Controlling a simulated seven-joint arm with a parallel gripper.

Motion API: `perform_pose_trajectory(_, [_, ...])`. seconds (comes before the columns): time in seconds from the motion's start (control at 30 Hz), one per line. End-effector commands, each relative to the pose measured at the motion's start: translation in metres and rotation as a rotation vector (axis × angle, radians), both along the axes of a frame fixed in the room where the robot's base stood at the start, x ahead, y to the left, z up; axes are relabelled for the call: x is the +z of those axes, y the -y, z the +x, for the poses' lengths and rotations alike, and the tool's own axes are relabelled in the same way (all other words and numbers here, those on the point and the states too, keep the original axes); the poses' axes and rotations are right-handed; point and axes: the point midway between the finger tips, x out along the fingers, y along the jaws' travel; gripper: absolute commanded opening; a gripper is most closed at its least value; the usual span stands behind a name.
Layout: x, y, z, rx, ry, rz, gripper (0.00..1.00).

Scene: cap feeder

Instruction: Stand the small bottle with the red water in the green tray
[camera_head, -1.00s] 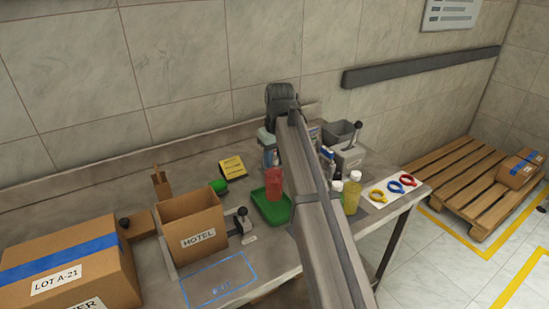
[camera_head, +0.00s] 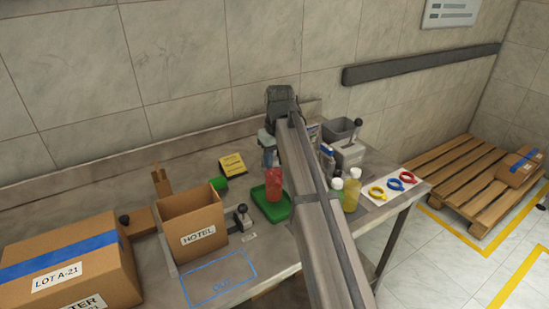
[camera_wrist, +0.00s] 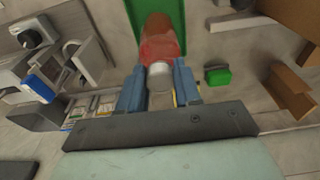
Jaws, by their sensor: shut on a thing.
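The small bottle with red water (camera_head: 275,184) is at the green tray (camera_head: 261,204) in the head view, looking upright. In the wrist view the bottle (camera_wrist: 159,45) overlaps the green tray (camera_wrist: 194,75), with its pale cap end toward me. My gripper (camera_wrist: 159,83) is shut on the bottle at its cap end, a blue finger on each side. In the head view my gripper (camera_head: 268,148) is partly hidden behind my arm. Whether the bottle's base touches the tray floor I cannot tell.
An open box marked HOTEL (camera_head: 192,222) stands left of the tray. A yellow bottle (camera_head: 351,196) and a white-capped green bottle (camera_head: 337,190) stand to the right, near coloured rings (camera_head: 393,184). A green block (camera_head: 218,184) lies behind left. A blue-outlined area (camera_head: 219,279) in front is clear.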

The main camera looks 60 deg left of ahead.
Motion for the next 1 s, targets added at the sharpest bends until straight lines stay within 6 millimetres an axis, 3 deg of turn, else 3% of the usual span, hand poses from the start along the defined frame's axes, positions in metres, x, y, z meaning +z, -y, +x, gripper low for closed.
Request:
perform_pose_trajectory(0.27, [-0.012,0.000,0.000,0.000,0.000,0.000,0.00])
perform_pose_trajectory(1.0, [-0.019,0.000,0.000,0.000,0.000,0.000,0.00])
